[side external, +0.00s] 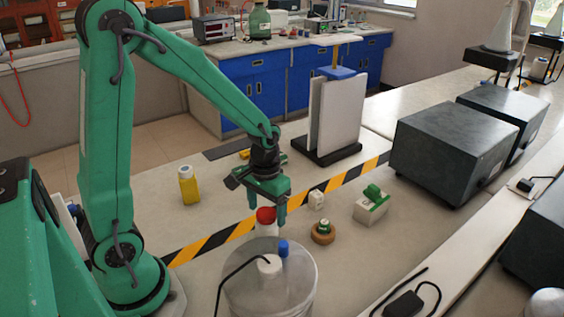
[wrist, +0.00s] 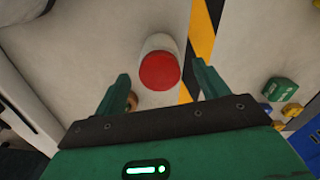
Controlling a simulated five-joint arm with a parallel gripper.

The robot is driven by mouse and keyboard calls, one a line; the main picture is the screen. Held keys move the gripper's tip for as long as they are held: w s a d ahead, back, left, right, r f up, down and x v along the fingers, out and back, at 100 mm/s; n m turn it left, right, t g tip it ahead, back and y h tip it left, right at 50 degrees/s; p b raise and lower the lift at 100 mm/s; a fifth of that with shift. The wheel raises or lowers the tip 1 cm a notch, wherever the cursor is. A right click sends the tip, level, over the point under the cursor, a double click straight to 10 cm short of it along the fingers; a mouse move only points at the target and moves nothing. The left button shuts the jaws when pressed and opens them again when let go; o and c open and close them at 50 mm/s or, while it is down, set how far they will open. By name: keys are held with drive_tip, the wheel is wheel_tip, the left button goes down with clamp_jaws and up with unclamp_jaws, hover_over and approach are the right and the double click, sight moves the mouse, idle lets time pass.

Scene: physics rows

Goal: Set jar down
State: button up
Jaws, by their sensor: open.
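A white jar with a red lid (side external: 266,215) stands below my gripper in the side view. The clear tub in front hides its lower part, so its contact with the table is not seen. In the wrist view the jar (wrist: 159,62) shows with its red lid towards the camera, beyond and between the fingertips. My gripper (side external: 262,203) is open, fingers pointing down, with the red lid close to fingertip height. In the wrist view my gripper (wrist: 162,72) has its two fingers wide apart with nothing clamped between them.
A clear tub (side external: 240,290) stands in front of the jar. A brown ring-shaped object (side external: 323,236) and a white-and-green box (side external: 371,208) lie to the right. A yellow bottle (side external: 189,188) stands left. Black-and-yellow tape (side external: 215,241) crosses the table; an upright panel rack (side external: 335,115) is behind.

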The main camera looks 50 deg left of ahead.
wheel_tip(320, 180, up, 4)
drive_tip(key=shift+w+f, duration=0.1)
drive_tip(key=shift+f, duration=0.1)
drive_tip(key=shift+r, duration=0.2)
drive_tip(key=shift+r, duration=0.1)
idle(0.4)
drive_tip(key=shift+r, duration=0.25)
drive_tip(key=s+d+r+m+t, duration=0.2)
drive_tip(key=s+r+t, duration=0.3)
drive_tip(key=s+r, duration=0.5)
drive_tip(key=shift+s+d+r+m+t, duration=0.3)
drive_tip(key=shift+r+m, duration=0.1)
drive_tip(key=shift+r, duration=0.95)
drive_tip(key=shift+o, duration=0.5)
drive_tip(key=shift+w, duration=0.15)
